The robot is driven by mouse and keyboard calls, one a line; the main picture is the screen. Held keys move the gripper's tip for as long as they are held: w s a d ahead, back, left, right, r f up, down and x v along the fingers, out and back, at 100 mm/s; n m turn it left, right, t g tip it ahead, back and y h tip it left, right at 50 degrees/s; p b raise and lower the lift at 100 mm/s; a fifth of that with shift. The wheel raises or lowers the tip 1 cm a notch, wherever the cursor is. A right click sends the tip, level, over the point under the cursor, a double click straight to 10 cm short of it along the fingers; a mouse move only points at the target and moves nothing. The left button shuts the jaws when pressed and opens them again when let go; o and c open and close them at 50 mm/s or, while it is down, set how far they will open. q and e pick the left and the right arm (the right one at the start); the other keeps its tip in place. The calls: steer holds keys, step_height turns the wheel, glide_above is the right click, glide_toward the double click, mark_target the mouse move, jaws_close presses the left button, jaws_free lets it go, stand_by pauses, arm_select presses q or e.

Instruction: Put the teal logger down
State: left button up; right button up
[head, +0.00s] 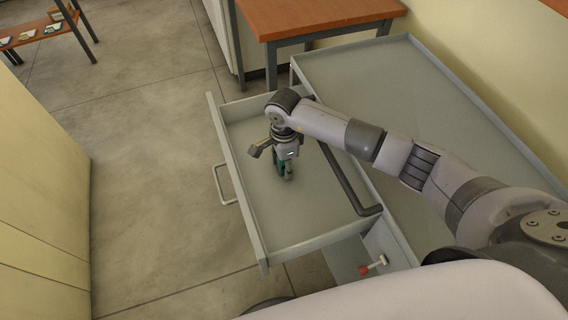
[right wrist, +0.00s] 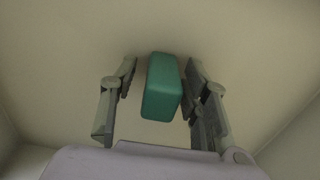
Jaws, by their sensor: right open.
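The teal logger (right wrist: 160,88) is a small rounded block standing between the two fingers of my right gripper (right wrist: 160,95) in the right wrist view. The fingers are open, with a clear gap on the logger's left side and a narrow one on its right. In the head view, my right gripper (head: 284,172) points down into the open drawer (head: 309,207). Only a bit of the teal logger (head: 280,168) shows there, mostly hidden by the gripper. The logger appears to rest on the drawer floor. My left gripper is not in view.
The drawer has low walls and a handle (head: 223,184) on its front. A dark bar (head: 345,180) runs along the drawer's inner side, beside my arm. A grey worktop (head: 400,95) lies to the right. A wooden table (head: 310,18) stands behind. The drawer floor around the gripper is bare.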

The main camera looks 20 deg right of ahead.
step_height(320, 180, up, 12)
steer(key=shift+f, duration=0.1)
stand_by(0.6)
